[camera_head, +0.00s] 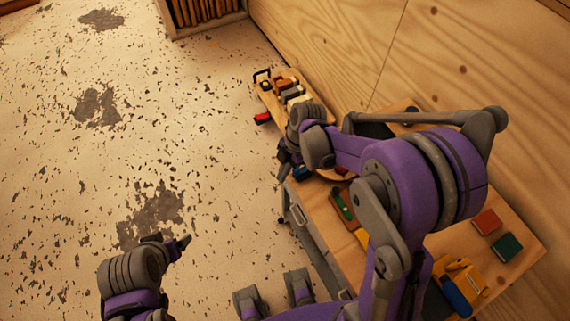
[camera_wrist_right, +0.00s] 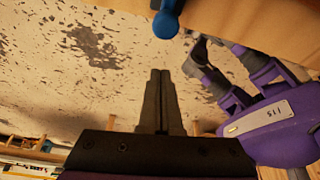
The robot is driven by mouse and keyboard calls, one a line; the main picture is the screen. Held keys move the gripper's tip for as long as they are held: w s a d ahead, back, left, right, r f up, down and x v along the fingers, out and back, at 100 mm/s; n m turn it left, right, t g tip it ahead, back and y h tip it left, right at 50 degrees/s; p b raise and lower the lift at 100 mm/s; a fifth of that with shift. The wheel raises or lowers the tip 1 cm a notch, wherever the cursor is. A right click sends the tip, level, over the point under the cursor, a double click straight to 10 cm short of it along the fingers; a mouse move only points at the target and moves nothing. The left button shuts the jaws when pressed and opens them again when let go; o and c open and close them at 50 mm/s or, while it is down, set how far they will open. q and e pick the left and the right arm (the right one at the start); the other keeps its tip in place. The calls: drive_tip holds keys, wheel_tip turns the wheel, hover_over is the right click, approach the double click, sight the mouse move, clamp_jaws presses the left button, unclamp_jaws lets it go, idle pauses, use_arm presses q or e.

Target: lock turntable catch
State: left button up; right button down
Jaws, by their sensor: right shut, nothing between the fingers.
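A blue round-ended knob (camera_wrist_right: 166,24) sticks out from the edge of a wooden board (camera_wrist_right: 240,14) at the top of the right wrist view. It may be the turntable catch; I cannot tell its lock state. My right gripper (camera_wrist_right: 160,76) is shut and empty, its tips pointing toward the knob with a gap in the picture. In the head view the right gripper (camera_head: 284,168) is beside the bench's left edge, next to a small blue piece (camera_head: 301,173). My right arm hides most of the turntable area. My left gripper (camera_head: 184,243) is over the floor, away from the bench.
The wooden bench (camera_head: 520,244) carries a red block (camera_head: 487,222), a green block (camera_head: 507,246) and a yellow-and-blue item (camera_head: 463,285). A board with several small items (camera_head: 287,88) lies beyond my right arm. A plywood wall stands right; the speckled floor at left is clear.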

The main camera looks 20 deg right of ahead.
sight(296, 170)
drive_tip(key=d, duration=0.1)
drive_tip(key=w+d, duration=0.1)
drive_tip(key=d, duration=0.1)
drive_tip(key=shift+d+f, duration=0.1)
drive_tip(key=shift+w+d, duration=0.1)
drive_tip(key=shift+d, duration=1.15)
drive_tip(key=v, duration=1)
drive_tip(key=shift+r+p, duration=0.3)
drive_tip(key=shift+r, duration=0.1)
drive_tip(key=shift+d, duration=0.15)
